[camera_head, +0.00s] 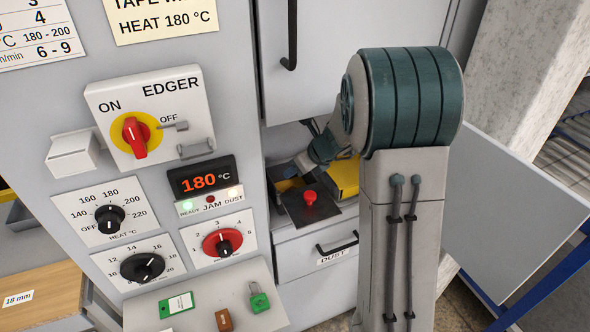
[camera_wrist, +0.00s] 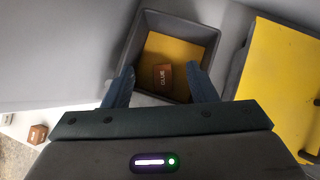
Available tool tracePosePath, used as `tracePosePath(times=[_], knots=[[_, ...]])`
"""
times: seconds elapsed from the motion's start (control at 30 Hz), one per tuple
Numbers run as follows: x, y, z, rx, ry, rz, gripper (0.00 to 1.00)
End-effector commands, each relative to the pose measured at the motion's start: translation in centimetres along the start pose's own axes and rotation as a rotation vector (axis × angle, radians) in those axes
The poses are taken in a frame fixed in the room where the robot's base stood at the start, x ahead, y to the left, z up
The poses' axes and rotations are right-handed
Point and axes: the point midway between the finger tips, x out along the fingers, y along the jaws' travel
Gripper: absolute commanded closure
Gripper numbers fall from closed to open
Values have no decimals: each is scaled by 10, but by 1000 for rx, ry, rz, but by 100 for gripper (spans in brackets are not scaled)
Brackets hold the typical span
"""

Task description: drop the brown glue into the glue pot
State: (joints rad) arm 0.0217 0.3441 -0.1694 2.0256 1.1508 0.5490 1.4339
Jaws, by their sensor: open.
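A brown block marked GLUE (camera_wrist: 162,76) is inside the square grey glue pot (camera_wrist: 207,38), over its yellow bottom. I cannot tell whether it rests on the bottom. My gripper (camera_wrist: 160,68) is open, with its two blue fingers apart at the pot's near side, one on each side of the block. No finger appears to touch the block. In the head view my gripper and the pot's inside are mostly hidden in the machine's recess behind my arm.
A second brown block (camera_head: 223,319) lies on the front ledge near a green tag (camera_head: 180,302) and a green padlock (camera_head: 259,298). A red button (camera_head: 310,197) stands before the recess. A yellow cover (camera_wrist: 280,80) is right of the pot. A grey panel (camera_head: 515,215) juts out at right.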

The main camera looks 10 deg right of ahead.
Motion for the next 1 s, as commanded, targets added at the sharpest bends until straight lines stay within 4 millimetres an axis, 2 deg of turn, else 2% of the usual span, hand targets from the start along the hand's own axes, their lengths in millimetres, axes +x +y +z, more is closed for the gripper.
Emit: tracePosePath(times=[0.03,0.1,0.2,0.4,0.6,0.77,0.87,0.97,1.0], knots=[[-14,-1,1,0,-3,-4,48],[-29,0,-1,0,-3,-3,48],[-39,-1,-26,5,-2,-3,48],[-69,-1,-63,4,-1,-4,48],[-89,0,-87,3,0,-1,48],[-97,2,-94,-20,1,2,48],[-103,17,-92,-144,13,24,48],[-113,46,-90,-406,36,68,48],[-118,59,-91,-543,49,89,48]])
